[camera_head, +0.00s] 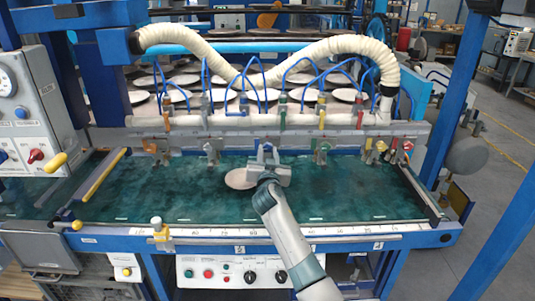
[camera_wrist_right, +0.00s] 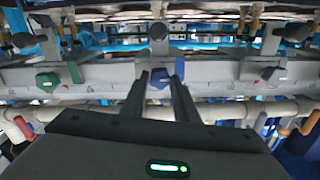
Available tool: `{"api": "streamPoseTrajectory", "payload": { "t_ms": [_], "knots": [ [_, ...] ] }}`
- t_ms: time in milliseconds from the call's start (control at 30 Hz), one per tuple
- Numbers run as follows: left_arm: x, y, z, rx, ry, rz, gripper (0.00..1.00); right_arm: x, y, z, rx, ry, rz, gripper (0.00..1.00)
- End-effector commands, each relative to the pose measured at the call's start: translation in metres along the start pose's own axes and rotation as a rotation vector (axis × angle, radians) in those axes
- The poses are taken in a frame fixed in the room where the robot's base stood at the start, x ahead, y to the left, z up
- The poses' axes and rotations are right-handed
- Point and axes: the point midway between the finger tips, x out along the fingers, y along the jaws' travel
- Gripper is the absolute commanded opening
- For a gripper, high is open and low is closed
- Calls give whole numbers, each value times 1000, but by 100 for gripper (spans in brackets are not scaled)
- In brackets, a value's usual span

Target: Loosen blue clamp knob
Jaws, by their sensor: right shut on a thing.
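The blue clamp knob (camera_wrist_right: 160,78) shows in the wrist view between the two dark fingers of my right gripper (camera_wrist_right: 161,84). The fingers are closed on its sides and hide part of it. In the head view my right gripper (camera_head: 267,151) reaches up to the clamp bar at the back of the green belt, and the knob is largely hidden there. My left gripper is in neither view.
A green knob (camera_head: 322,147) sits on the bar to the right. Corrugated hoses (camera_head: 205,52) and blue tubes run above. The belt's right side is clear.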

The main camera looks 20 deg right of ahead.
Motion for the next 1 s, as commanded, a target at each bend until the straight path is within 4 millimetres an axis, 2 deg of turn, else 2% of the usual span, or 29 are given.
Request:
{"api": "streamPoseTrajectory", "payload": {
  "t_ms": [467,1000],
  "knots": [
    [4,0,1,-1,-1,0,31,0,0,0,-370,-1,0,5],
    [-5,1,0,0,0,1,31,0,0,0,-886,-2,0,5]
  ]
}}
